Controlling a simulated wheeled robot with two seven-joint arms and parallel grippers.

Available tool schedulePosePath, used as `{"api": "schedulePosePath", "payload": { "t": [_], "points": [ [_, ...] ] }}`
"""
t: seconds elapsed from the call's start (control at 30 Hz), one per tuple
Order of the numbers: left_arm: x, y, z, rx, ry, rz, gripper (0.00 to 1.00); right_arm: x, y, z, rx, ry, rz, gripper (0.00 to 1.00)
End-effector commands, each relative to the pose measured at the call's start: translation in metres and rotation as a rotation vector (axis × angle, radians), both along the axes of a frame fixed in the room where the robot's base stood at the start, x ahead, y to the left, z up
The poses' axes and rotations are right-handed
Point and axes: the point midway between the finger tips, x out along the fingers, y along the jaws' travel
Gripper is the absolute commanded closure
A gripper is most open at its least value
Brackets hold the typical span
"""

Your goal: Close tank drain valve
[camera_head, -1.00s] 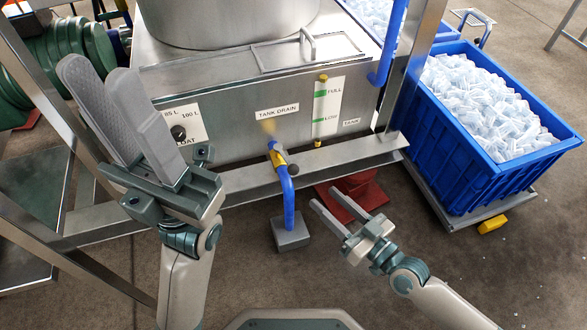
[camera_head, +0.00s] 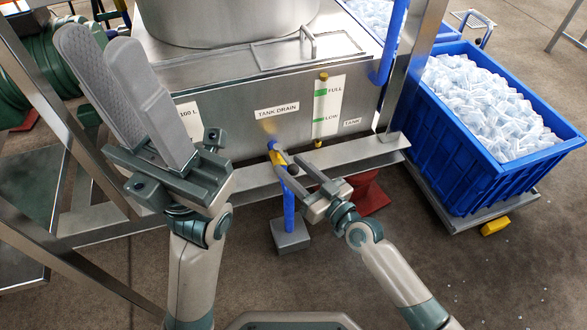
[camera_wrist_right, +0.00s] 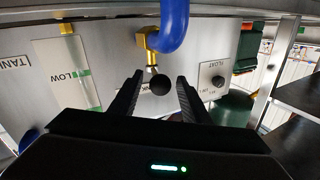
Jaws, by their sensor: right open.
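The tank drain valve (camera_head: 277,157) is a brass fitting on the steel tank's front, below the "TANK DRAIN" label (camera_head: 277,110). A blue pipe (camera_head: 289,212) bends down from it. Its lever ends in a black ball knob (camera_head: 293,170). My right gripper (camera_head: 286,167) is open at the valve. In the right wrist view the knob (camera_wrist_right: 159,85) sits between my spread fingers (camera_wrist_right: 160,78), just below the brass fitting (camera_wrist_right: 152,42); contact is not clear.
A steel frame rail (camera_head: 360,152) runs below the valve. A grey block (camera_head: 291,236) stands under the pipe. A blue bin (camera_head: 470,180) of ice stands at the right on a trolley.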

Motion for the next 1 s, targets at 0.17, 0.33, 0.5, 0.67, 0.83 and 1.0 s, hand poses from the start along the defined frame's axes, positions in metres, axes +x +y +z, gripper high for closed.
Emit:
{"api": "schedulePosePath", "payload": {
  "t": [0.17, 0.33, 0.5, 0.67, 0.83, 1.0],
  "points": [
    [0.000, -0.001, 0.001, 0.003, -0.006, -0.001, 0.69, 0.001, 0.001, 0.000, 0.000, 0.000, 0.000, 0.57],
    [0.000, -0.001, 0.001, 0.004, -0.005, -0.002, 0.69, 0.001, 0.001, 0.000, 0.000, 0.000, 0.000, 0.67],
    [0.000, -0.001, 0.000, 0.006, 0.000, -0.002, 0.69, 0.001, 0.001, 0.000, 0.000, 0.000, 0.000, 1.00],
    [0.001, -0.001, -0.003, 0.006, 0.007, -0.001, 0.69, 0.001, 0.001, 0.000, 0.000, 0.000, 0.001, 1.00],
    [0.002, -0.002, -0.007, 0.009, 0.016, -0.003, 0.69, 0.001, 0.000, -0.001, 0.000, -0.002, 0.009, 1.00],
    [0.001, -0.010, -0.006, 0.013, -0.009, -0.026, 0.69, 0.002, -0.001, -0.003, -0.002, -0.003, 0.031, 1.00]
  ]
}}
